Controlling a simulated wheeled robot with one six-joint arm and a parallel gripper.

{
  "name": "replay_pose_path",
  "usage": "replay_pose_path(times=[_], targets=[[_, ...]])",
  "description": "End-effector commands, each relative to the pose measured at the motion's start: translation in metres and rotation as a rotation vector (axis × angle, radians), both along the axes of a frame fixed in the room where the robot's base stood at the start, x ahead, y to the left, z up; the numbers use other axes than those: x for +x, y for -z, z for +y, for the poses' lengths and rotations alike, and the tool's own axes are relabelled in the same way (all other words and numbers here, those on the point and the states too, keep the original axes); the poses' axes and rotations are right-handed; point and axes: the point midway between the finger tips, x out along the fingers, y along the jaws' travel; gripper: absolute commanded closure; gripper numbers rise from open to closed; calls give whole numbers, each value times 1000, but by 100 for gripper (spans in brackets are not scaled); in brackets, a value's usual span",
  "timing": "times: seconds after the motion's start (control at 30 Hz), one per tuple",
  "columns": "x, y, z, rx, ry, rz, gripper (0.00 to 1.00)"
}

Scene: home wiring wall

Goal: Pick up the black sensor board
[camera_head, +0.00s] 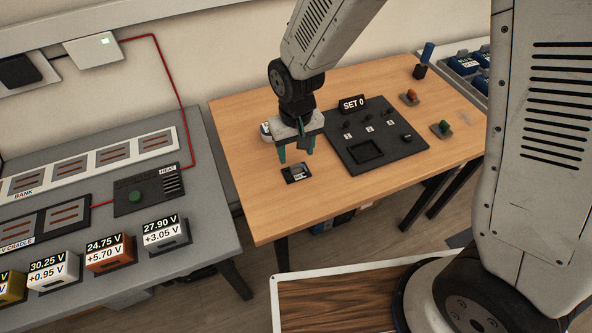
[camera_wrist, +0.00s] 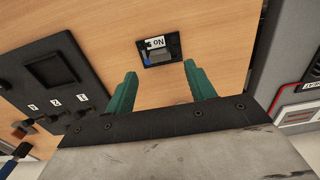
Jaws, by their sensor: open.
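A small flat black board (camera_head: 296,173) with a white label and a grey block on it lies on the wooden table, near its left front. I take it to be the sensor board. It also shows in the wrist view (camera_wrist: 147,61), ahead of the fingertips and roughly between their lines. My gripper (camera_head: 296,152) is open, with green fingers pointing down above and slightly behind the board. In the wrist view, my gripper (camera_wrist: 160,73) has nothing between its fingers, and they do not touch the board.
A larger black panel (camera_head: 392,153) with a square recess and knobs lies to the right, with a "SET 0" sign (camera_head: 353,104) behind it. A whitish object (camera_head: 265,132) sits behind my gripper. A grey bench (camera_head: 215,235) with labelled blocks stands left. The table's front is clear.

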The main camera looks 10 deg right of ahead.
Motion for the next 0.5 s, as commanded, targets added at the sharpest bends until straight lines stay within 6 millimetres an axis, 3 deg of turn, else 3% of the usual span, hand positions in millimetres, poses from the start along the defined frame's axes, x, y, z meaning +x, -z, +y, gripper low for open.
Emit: replay_pose_path(times=[0.3, 0.5], targets=[[-3, 45, 0, -2, 0, 4, 45], [-2, 50, 0, 0, 0, 0, 45]])
